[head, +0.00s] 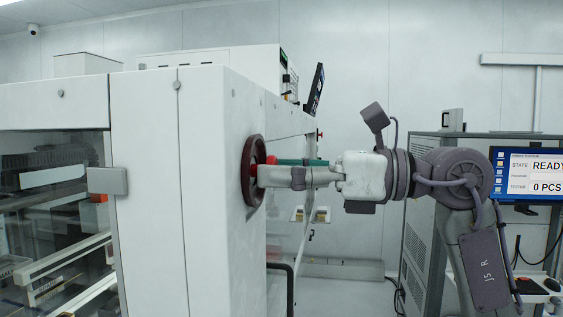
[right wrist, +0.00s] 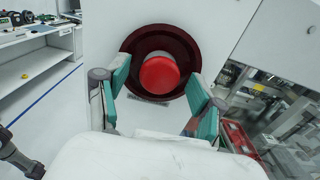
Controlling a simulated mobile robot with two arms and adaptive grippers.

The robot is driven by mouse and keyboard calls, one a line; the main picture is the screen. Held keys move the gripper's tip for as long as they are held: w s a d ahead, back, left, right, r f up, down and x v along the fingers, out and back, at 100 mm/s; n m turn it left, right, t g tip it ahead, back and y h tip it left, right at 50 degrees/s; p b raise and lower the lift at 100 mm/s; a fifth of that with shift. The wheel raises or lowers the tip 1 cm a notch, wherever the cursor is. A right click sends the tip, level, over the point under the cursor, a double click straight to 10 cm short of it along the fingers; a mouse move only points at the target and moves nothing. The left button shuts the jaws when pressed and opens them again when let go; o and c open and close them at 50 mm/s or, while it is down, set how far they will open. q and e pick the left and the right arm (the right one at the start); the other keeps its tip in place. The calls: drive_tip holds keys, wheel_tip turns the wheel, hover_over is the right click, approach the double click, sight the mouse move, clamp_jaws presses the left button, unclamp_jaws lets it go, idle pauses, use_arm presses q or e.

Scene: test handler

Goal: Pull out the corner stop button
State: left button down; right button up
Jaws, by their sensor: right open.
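The corner stop button is a red round knob inside a dark red ring-shaped guard on the white machine's corner face. In the right wrist view the red button (right wrist: 160,76) is in full sight, centred in the guard (right wrist: 190,48). My right gripper (head: 262,174) is at the guard's opening, pointing at the button. In the right wrist view its teal-padded fingers (right wrist: 160,88) are spread apart on either side of the button. My left gripper is not in view.
The white machine cabinet (head: 150,200) fills the left side, with a glass-fronted bay beside it. A dark handle (head: 285,268) sits below the guard. A monitor (head: 528,174) reading READY stands at the right. A workbench (right wrist: 35,40) is at the upper left in the wrist view.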

drive_tip(key=shift+c, duration=0.2)
clamp_jaws()
drive_tip(key=shift+s+d+b, duration=0.1)
drive_tip(key=shift+d+b, duration=0.3)
drive_tip(key=shift+b, duration=0.05)
drive_tip(key=shift+o, duration=0.2)
unclamp_jaws()
drive_tip(key=shift+d, duration=0.1)
drive_tip(key=v, duration=1.2)
